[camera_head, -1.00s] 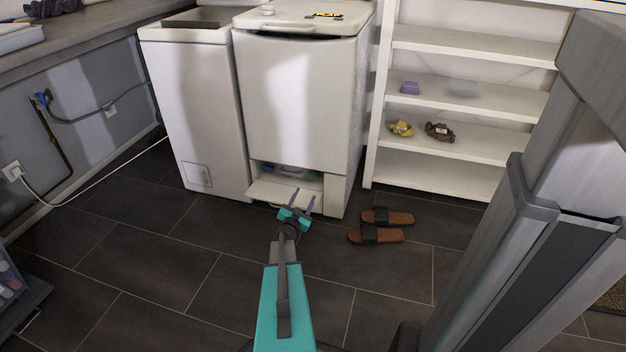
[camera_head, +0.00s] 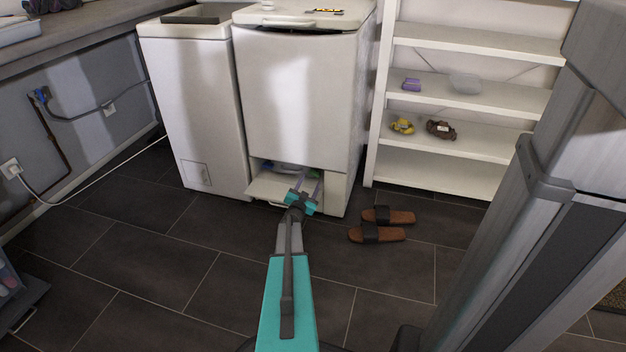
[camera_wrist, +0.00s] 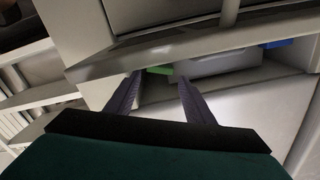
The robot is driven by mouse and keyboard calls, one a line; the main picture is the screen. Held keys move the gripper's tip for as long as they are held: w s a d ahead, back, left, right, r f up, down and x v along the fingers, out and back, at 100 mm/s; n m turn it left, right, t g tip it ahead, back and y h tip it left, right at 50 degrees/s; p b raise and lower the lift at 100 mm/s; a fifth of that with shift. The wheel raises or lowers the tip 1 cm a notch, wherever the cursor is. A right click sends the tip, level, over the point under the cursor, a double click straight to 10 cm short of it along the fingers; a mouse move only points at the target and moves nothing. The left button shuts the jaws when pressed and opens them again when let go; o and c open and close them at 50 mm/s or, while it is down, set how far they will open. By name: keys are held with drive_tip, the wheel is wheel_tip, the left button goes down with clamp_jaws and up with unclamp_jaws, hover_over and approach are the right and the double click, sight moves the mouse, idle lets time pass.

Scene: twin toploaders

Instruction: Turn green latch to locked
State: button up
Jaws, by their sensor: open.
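The green latch (camera_wrist: 160,70) shows in the wrist view as a small green piece inside the low opening of the right-hand toploader (camera_head: 298,95). It lies just beyond and between my fingertips, partly hidden by the left finger. Whether it is locked cannot be told. In the head view my gripper (camera_head: 311,176) is at the right part of the opening, above the lowered flap (camera_head: 268,187).
A blue piece (camera_wrist: 278,43) sits further right in the opening. A second toploader (camera_head: 195,110) stands at left. A white shelf unit (camera_head: 440,165) is at right. Brown sandals (camera_head: 376,233) lie on the floor. The dark tiled floor in front is otherwise clear.

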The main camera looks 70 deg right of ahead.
sight(314, 174)
drive_tip(key=shift+w+d+b, duration=0.1)
drive_tip(key=shift+d+b, duration=0.75)
drive_tip(key=shift+d, duration=1.95)
drive_tip(key=shift+c, duration=0.3)
drive_tip(key=c, duration=0.7)
